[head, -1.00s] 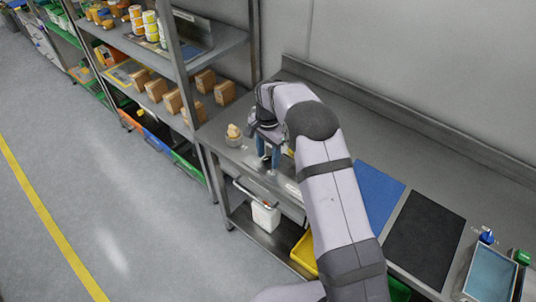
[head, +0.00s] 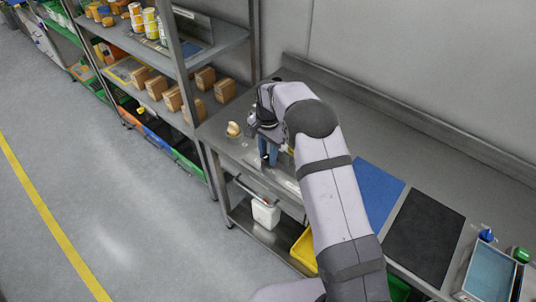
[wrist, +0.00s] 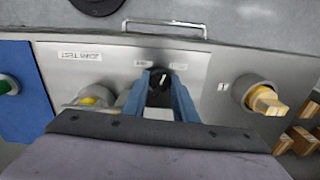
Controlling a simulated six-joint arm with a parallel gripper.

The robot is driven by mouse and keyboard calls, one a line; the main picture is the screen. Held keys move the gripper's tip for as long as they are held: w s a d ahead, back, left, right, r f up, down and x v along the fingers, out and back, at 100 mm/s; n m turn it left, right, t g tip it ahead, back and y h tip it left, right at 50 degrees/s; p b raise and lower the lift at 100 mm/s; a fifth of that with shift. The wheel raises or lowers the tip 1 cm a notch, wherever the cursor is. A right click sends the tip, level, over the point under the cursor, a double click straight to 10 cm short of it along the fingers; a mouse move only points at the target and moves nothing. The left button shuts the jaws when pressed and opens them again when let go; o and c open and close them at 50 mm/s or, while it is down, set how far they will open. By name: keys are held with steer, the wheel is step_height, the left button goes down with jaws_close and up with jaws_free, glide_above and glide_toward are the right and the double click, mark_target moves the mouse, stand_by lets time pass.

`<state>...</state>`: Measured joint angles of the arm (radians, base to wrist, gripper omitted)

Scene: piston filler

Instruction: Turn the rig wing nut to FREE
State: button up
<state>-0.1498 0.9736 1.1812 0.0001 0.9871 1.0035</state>
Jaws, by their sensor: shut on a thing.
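In the wrist view my gripper (wrist: 168,92) points at a metal panel, its two blue fingers closed around a black knob (wrist: 161,78) with a white line. Small labels flank the knob; I cannot read them surely. To the right, clear of the fingers, a tan winged piece (wrist: 266,100) sits on a round metal boss. It also shows in the head view (head: 233,129), left of my gripper (head: 267,160). I cannot tell from labels which part is the rig wing nut. The fingers hide part of the knob's sides.
A yellow-topped fitting (wrist: 92,98) stands left of the fingers, near a label (wrist: 81,56). A metal bar handle (wrist: 165,24) lies beyond the panel. In the head view, a shelf rack (head: 205,50) stands at left; blue (head: 376,195) and black mats (head: 424,240) lie at right.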

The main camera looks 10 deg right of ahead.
steer(key=shift+n+b, duration=0.4)
steer(key=shift+n, duration=2.2)
steer(key=shift+w+r, duration=0.1)
steer(key=o, duration=1)
steer(key=shift+o, duration=0.2)
